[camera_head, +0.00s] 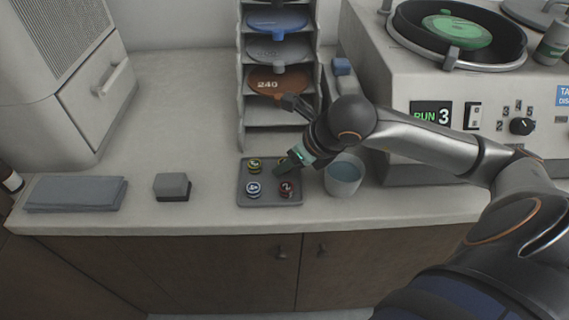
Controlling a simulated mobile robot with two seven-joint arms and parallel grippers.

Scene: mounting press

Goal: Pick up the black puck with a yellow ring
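A dark grey tray (270,201) on the counter holds several small black pucks with coloured rings. A puck with a yellow-green ring (254,166) sits at the back left of the tray. My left gripper is not in view.
A blue-ringed puck (254,188) and a red-ringed puck (287,188) sit at the tray's front. A cup of liquid (343,178) stands just right of the tray. A disc rack (243,100) stands behind. A grey block (172,186) and folded cloth (75,193) lie left.

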